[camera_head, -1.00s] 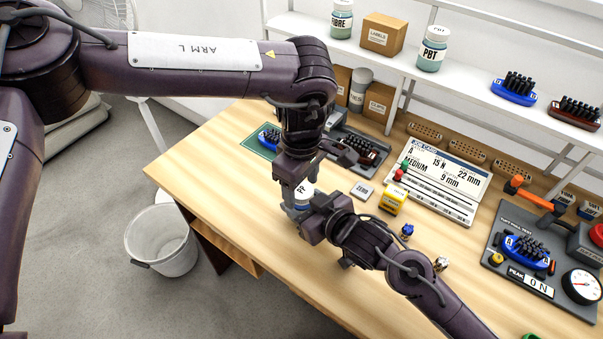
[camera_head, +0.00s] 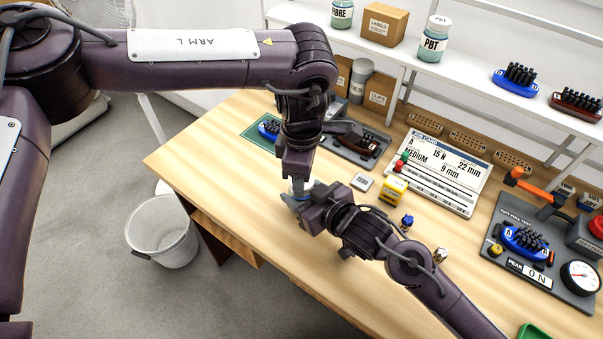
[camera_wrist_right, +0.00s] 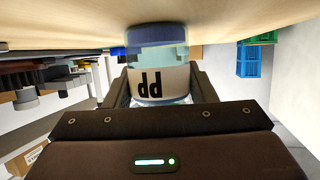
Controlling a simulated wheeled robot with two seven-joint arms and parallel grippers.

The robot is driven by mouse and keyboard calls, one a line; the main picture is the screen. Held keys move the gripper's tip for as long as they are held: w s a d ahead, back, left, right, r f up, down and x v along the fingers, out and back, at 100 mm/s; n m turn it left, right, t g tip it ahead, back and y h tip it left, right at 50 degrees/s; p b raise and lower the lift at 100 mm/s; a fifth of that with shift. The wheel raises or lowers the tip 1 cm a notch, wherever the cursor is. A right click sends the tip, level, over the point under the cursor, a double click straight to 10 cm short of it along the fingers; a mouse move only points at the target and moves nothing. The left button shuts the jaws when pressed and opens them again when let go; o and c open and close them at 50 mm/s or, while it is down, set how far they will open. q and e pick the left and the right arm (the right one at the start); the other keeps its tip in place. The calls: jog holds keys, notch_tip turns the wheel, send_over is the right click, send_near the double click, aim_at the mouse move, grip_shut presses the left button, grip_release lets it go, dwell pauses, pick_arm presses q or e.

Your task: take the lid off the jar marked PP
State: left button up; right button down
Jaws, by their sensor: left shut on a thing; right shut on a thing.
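The jar marked PP (camera_wrist_right: 160,80) stands upright on the table, showing upside down in the right wrist view, with its label and teal lower part visible. My right gripper (camera_wrist_right: 160,98) is shut around it, one finger on each side. In the head view the right gripper (camera_head: 297,200) comes in low from the right. My left gripper (camera_head: 298,183) points straight down at the jar's top and is shut there, apparently on the lid. The lid itself is hidden by the grippers.
The wooden table (camera_head: 250,215) is clear at front left. Behind are a job card board (camera_head: 440,165) and a shelf with a PBT jar (camera_head: 434,40).

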pick_arm(q)
jog(key=shift+n, duration=0.9)
jog(key=o, duration=1.1)
jog(key=shift+r, duration=0.15)
